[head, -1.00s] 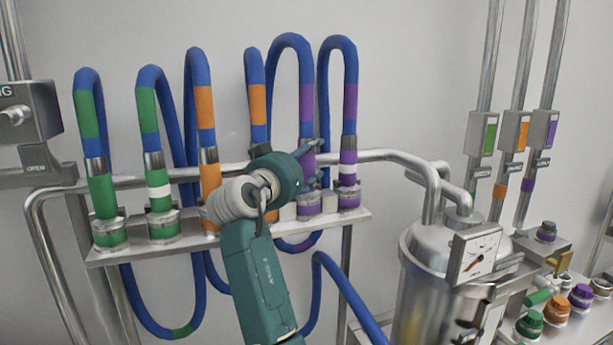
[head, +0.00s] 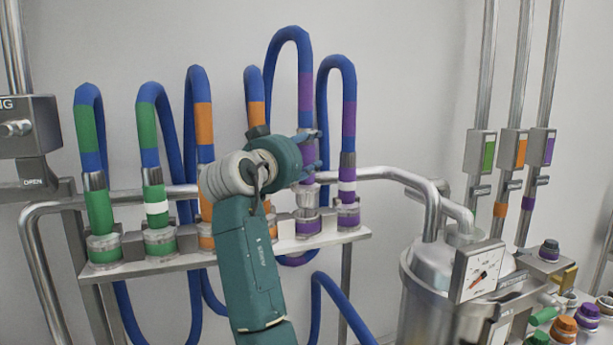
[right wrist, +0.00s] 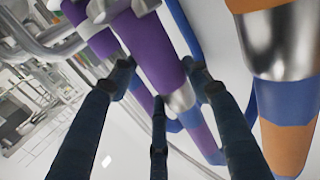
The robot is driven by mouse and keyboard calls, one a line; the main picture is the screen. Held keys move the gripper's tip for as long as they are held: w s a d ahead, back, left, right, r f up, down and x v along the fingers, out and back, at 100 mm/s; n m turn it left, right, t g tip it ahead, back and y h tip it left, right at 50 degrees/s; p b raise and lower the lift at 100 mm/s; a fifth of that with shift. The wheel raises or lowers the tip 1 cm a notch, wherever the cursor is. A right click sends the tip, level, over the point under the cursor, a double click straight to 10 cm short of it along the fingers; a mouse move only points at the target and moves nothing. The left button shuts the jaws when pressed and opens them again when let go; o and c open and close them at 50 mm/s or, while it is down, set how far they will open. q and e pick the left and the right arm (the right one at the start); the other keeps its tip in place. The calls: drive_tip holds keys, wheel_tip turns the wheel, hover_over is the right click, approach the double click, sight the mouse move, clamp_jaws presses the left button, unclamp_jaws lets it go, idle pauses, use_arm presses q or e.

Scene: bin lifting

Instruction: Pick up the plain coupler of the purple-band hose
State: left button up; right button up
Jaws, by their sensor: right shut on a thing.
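The plain purple coupler (head: 308,153) of the purple-band hose (head: 305,90) is raised above its purple-ringed socket (head: 307,224), with its pale lower end showing just over it. My right gripper (head: 309,147) is shut on this coupler from the left and hides part of it. In the right wrist view the fingers (right wrist: 158,85) close around the purple coupler (right wrist: 148,45), near its silver collar (right wrist: 180,97). The hose's other coupler, with a white ring (head: 347,186), stands upright in its socket to the right. My left gripper is not in view.
Orange (head: 204,150) and green hoses (head: 97,205) stand in the same rack shelf (head: 170,262) to the left. A horizontal pipe (head: 380,173) runs behind. A steel vessel with a gauge (head: 478,272) stands right. An orange-band coupler (right wrist: 275,45) is close beside my gripper.

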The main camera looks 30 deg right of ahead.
wheel_tip(320, 180, up, 14)
drive_tip(key=shift+r+b, duration=0.1)
drive_tip(key=shift+b, duration=0.95)
